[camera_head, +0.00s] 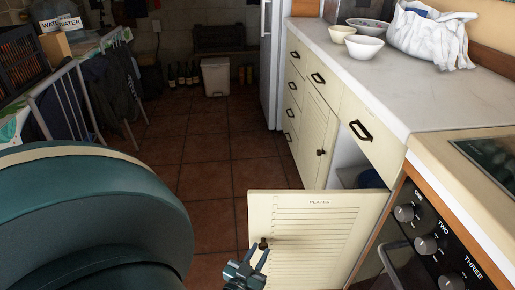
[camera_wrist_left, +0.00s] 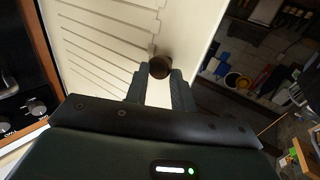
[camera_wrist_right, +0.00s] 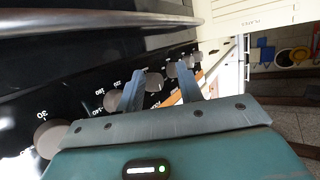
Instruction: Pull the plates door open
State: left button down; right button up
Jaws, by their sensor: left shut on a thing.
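The plates door (camera_head: 312,232) is a cream louvred panel with the word PLATES near its top. It stands swung out from the cabinet, and the opening behind it shows a shelf and a dark blue thing (camera_head: 371,179). Its dark round knob (camera_head: 263,243) is near the door's free edge. My left gripper (camera_head: 259,257) is shut on the knob, which also shows between its fingertips in the left wrist view (camera_wrist_left: 160,67). My right gripper (camera_wrist_right: 162,73) is open and empty in front of the oven's control knobs, with a strip of the cream door beyond.
The oven (camera_head: 430,240) with its knobs and handle stands right of the open door. A drawer (camera_head: 370,130) is above the opening. Bowls (camera_head: 363,47) and a white bag (camera_head: 430,38) sit on the counter. The tiled floor (camera_head: 215,160) left of the door is clear.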

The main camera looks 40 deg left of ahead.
pick_arm(q)
jog(key=shift+w+d+r+h, duration=0.15)
jog(key=shift+w+d, duration=0.15)
jog(key=shift+d, duration=0.25)
jog(key=shift+w+d+f+h, duration=0.15)
jog(key=shift+w+d, duration=0.15)
jog(key=shift+d, duration=0.2)
jog(key=c, duration=1.1)
grip_release()
jog(key=shift+w+r, duration=0.1)
jog(key=shift+w, duration=0.05)
jog(key=shift+c, duration=0.2)
jog(key=shift+s+a, duration=0.2)
jog(key=shift+s, duration=0.1)
